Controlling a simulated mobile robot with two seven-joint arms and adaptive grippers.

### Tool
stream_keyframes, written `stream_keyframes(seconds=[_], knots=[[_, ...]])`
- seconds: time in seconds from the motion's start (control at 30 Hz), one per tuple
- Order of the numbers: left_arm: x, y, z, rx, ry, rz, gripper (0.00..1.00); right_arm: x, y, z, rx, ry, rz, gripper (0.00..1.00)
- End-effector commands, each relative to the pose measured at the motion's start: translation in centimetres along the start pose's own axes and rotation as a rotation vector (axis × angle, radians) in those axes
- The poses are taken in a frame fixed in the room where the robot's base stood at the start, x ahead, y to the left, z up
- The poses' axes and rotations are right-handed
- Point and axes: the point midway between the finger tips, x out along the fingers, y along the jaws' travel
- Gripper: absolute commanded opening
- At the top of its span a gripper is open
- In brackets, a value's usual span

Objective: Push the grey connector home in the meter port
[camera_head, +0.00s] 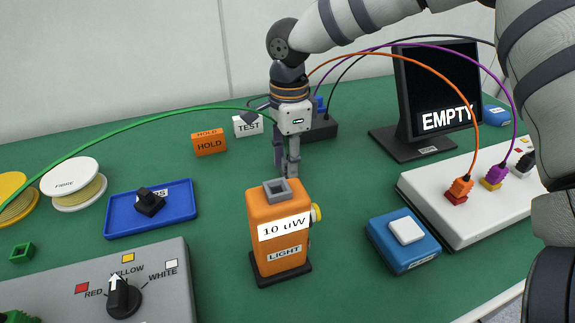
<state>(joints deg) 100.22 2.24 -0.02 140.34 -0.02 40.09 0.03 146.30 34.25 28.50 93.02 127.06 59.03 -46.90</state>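The orange meter (264,232) stands upright on a dark base in the middle of the table. Its labels read "10 uW" and "LIGHT". A grey square piece (277,190) with a dark hollow sits on its top; I cannot tell whether it is the port or the connector. My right gripper (287,174) points down just above and behind the meter's top in the picture. Its fingers are close together, and I cannot make out a gap or a held part. No separate grey connector shows clearly. My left gripper is out of view.
A green cable (120,128) runs from the left to behind my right gripper. A blue box with a white button (407,230) stands right of the meter. A grey selector box (165,285) is front left, a blue tray (180,205) behind it. The monitor (440,85) reads "EMPTY".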

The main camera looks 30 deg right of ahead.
Motion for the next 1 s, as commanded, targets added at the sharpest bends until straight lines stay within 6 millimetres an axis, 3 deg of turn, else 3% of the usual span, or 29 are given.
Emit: stream_keyframes(seconds=[0.03,0.1,0.3,1.0], knots=[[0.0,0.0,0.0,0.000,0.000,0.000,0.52,0.0,0.0,0.0,0.000,0.000,0.000,0.12],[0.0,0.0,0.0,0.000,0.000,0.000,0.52,0.0,0.0,0.0,0.000,0.000,0.000,0.00],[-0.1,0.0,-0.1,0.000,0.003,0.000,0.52,-0.2,0.0,0.0,0.000,0.000,-0.001,0.00],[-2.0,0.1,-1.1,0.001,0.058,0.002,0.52,-4.9,0.0,0.0,0.000,0.000,-0.003,0.00]])
